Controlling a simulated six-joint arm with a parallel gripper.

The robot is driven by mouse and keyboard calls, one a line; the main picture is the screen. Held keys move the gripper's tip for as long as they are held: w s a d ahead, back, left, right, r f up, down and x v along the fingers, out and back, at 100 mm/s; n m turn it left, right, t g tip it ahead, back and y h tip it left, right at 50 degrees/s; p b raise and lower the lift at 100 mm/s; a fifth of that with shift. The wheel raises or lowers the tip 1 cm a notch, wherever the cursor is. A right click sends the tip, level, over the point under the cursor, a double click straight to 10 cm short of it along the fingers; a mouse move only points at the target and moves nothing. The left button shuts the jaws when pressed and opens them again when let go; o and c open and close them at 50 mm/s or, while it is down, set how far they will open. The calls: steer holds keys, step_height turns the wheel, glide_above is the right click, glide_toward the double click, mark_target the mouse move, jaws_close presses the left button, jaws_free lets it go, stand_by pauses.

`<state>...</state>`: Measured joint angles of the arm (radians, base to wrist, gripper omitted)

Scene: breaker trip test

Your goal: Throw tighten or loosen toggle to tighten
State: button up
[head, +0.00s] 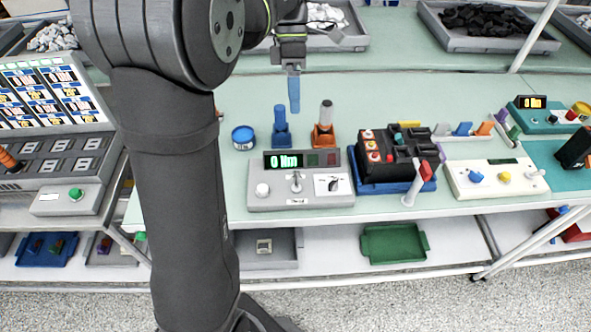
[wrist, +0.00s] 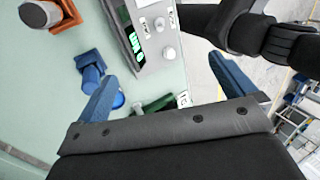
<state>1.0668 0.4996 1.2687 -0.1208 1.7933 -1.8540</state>
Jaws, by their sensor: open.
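The grey torque box (head: 300,202) stands near the front edge of the bench, its green display (head: 284,161) reading 0 Nm. A small silver toggle lever (head: 296,181) stands in the middle of its face; its labels are too small to read. A pale knob (head: 262,190) is to its left and a dark selector (head: 334,185) to its right. In the wrist view the box is at the top, partly cut off, with the pale knob (wrist: 168,53) visible. My gripper (head: 293,92) is open and empty, above and behind the box; its blue fingers also show in the wrist view (wrist: 170,88).
Behind the box stand a blue tub (head: 243,138), a blue tool in its holder (head: 281,128) and a grey-topped tool in an orange holder (head: 325,125). A dark block with red buttons (head: 385,155) is close on the right. Open bench lies behind these.

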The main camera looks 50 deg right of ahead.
steer(key=shift+w+d+r, duration=0.15)
steer(key=shift+r, duration=0.35)
steer(key=shift+c, duration=0.4)
steer(key=c, duration=1.4)
steer(key=shift+o, duration=0.2)
steer(key=m, duration=2.3)
glide_toward(297, 172)
steer(key=shift+t, duration=0.4)
steer(key=x, duration=1)
steer(key=shift+s+f, duration=0.1)
steer(key=shift+s, duration=0.25)
steer(key=shift+c, duration=0.4)
jaws_close()
